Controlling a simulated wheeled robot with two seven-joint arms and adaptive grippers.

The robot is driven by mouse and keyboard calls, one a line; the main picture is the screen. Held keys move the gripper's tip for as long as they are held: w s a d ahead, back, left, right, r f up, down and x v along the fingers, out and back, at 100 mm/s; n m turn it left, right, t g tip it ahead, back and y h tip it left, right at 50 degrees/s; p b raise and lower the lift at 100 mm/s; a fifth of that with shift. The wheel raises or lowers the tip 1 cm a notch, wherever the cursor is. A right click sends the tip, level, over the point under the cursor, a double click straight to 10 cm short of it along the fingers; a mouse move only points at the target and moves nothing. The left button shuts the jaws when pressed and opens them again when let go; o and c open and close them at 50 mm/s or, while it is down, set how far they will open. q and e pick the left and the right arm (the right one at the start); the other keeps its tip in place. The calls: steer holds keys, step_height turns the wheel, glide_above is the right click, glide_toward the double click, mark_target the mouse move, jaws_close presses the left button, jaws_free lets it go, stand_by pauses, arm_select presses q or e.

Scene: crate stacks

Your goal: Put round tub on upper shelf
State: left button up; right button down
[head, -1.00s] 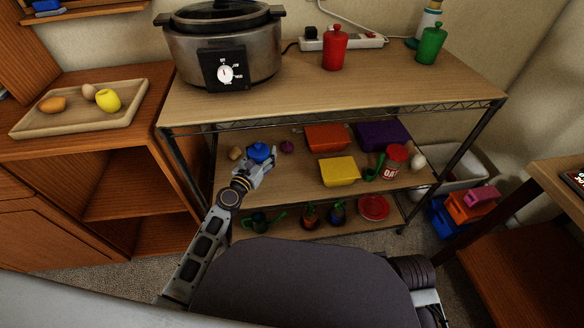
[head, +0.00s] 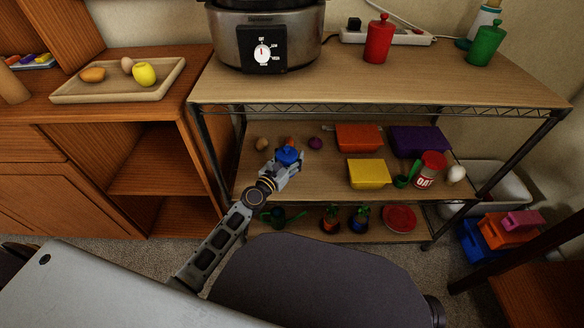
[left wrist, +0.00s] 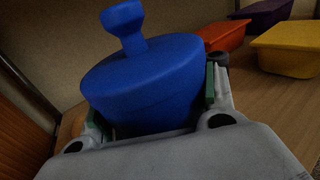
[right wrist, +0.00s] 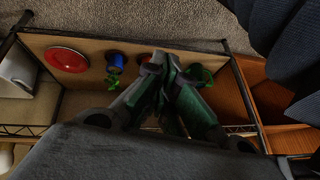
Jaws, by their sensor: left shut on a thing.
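My left gripper (head: 286,160) is shut on a blue round lidded canister with a knob (head: 288,154) at the left part of the middle shelf. The canister fills the jaws in the left wrist view (left wrist: 145,80), slightly tilted there. I cannot tell whether it touches the shelf. A flat red round tub (head: 399,219) lies on the bottom shelf at right; it also shows in the right wrist view (right wrist: 67,60). My right gripper (right wrist: 160,65) is empty, its fingertips together; it is hidden in the head view.
The middle shelf (head: 325,185) holds orange (head: 358,137), purple (head: 420,140) and yellow (head: 368,174) tubs and an oats can (head: 430,170). The top shelf (head: 320,88) carries a cooker (head: 265,35), red (head: 378,42) and green (head: 485,45) canisters, with bare wood in front.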

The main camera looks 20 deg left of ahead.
arm_select(q)
steer(key=shift+f, duration=0.35)
arm_select(e)
steer(key=shift+w+a+f, duration=0.1)
steer(key=shift+a+f, duration=0.1)
steer(key=shift+f, duration=0.55)
arm_select(q)
steer(key=shift+f, duration=0.1)
